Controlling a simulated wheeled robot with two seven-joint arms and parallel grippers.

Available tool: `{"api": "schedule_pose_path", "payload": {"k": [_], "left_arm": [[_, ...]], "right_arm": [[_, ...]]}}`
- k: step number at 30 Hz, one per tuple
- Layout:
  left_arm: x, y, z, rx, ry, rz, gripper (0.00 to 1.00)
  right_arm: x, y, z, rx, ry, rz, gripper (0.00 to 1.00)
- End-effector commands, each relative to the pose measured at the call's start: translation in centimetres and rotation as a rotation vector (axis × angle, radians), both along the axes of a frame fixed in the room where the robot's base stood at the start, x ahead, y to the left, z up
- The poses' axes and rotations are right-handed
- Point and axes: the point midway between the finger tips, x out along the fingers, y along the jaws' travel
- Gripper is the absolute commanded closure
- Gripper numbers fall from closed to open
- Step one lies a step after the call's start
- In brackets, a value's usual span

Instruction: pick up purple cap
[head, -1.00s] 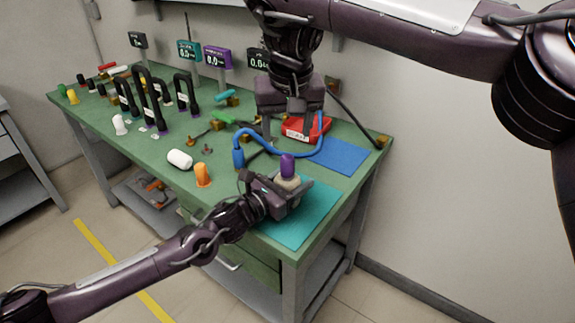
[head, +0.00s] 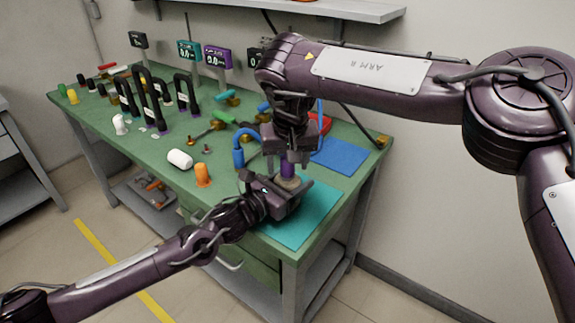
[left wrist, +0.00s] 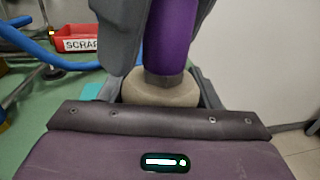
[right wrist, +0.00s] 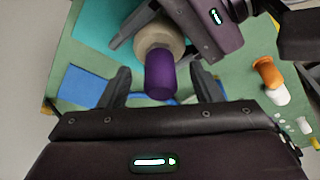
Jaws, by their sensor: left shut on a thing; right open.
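The purple cap (right wrist: 160,78) stands on a round beige piece (right wrist: 158,36), and the cap also shows in the left wrist view (left wrist: 170,35). My left gripper (head: 287,192) is shut on the beige piece and holds it above the teal mat. My right gripper (right wrist: 162,92) is open, with one finger on each side of the purple cap and gaps between in the right wrist view. In the head view my right gripper hangs over the cap (head: 287,168) and partly hides it.
A teal mat (head: 312,215) and a blue mat (head: 338,156) lie on the green bench. A red scrap bin (left wrist: 72,38), a blue hose (head: 238,156), an orange cap (head: 202,175) and a white cap (head: 180,159) are nearby. Black arches and small displays stand behind.

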Motion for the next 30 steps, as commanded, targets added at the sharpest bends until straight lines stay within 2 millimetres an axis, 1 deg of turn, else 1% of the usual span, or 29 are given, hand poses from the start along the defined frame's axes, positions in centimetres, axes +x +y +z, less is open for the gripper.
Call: {"api": "schedule_pose_path", "payload": {"k": [5, 6, 16, 22, 24, 26, 30], "left_arm": [[0.0, 0.0, 0.0, 0.0, 0.0, 0.001, 0.88], [0.0, 0.0, 0.0, 0.0, 0.0, 0.001, 0.88], [0.0, 0.0, 0.0, 0.0, 0.0, 0.001, 0.88], [0.0, 0.0, 0.0, 0.0, 0.0, 0.001, 0.88], [0.0, 0.0, 0.0, 0.0, 0.0, 0.001, 0.88], [0.0, 0.0, 0.0, 0.0, 0.0, 0.001, 0.88], [0.0, 0.0, 0.0, 0.001, 0.001, 0.0, 0.88]], "right_arm": [[0.0, 0.0, 0.0, 0.0, 0.0, 0.0, 0.42], [0.0, 0.0, 0.0, 0.0, 0.0, 0.0, 0.44], [0.0, 0.0, 0.0, 0.0, -0.001, 0.0, 0.87], [0.0, 0.0, 0.1, 0.0, -0.001, 0.0, 0.89], [0.0, 0.0, 0.4, 0.002, -0.002, -0.001, 0.89], [0.1, 0.1, 0.9, 0.002, -0.004, -0.001, 0.89], [0.1, 0.1, 3.4, 0.003, -0.006, 0.0, 0.89]]}}
